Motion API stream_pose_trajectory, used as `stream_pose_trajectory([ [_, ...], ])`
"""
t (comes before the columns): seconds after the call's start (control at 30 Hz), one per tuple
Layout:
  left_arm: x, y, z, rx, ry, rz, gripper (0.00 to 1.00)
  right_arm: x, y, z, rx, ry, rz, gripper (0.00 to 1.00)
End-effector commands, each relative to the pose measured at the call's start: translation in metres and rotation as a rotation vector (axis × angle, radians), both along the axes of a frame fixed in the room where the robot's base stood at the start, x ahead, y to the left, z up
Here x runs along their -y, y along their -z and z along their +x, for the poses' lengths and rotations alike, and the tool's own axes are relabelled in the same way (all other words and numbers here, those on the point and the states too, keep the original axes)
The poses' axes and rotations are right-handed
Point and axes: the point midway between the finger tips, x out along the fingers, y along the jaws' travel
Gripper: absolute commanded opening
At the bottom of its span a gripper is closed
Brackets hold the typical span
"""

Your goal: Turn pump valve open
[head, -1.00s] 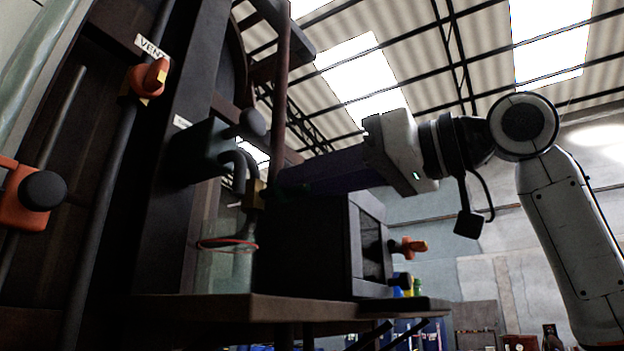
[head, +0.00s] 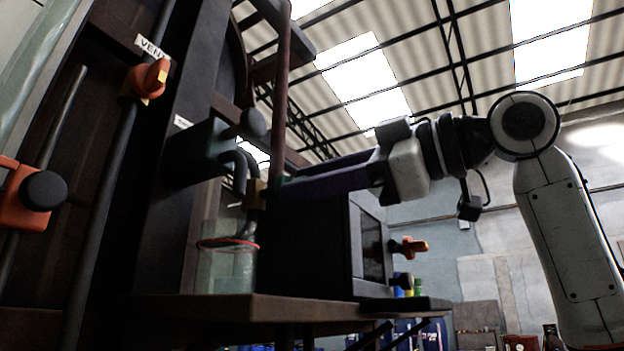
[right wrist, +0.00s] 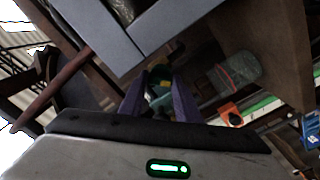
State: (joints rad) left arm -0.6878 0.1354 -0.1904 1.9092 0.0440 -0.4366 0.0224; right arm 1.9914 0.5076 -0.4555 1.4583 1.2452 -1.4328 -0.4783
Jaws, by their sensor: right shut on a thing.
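The pump valve has a brass-coloured body (head: 254,194) on a bent grey pipe, at the left end of a dark box. My right gripper (head: 278,187) reaches it from the right with long purple fingers, roughly level. In the right wrist view the fingertips (right wrist: 160,90) close around a small teal and yellowish part (right wrist: 158,82), which looks like the valve's handle. The fingers cover most of the handle, so its exact angle is hard to tell. My left gripper is not in view.
A glass vessel with a red band (head: 228,262) stands below the pipe on a dark shelf (head: 230,308). The dark box (head: 305,245) lies under my right fingers. An orange valve (head: 148,79) by a VENT label and an orange clamp (head: 28,195) are at left.

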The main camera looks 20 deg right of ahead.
Motion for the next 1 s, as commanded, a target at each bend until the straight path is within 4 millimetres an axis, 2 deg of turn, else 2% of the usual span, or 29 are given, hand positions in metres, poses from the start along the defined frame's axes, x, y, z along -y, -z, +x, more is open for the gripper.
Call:
stream_pose_trajectory([
  [0.6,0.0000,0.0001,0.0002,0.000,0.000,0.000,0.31,-0.0004,0.0008,-0.0005,0.343,0.000,-0.440,0.07],
  [1.0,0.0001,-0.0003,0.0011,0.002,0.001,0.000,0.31,-0.0005,0.0011,-0.0006,0.466,-0.001,-0.597,0.07],
])
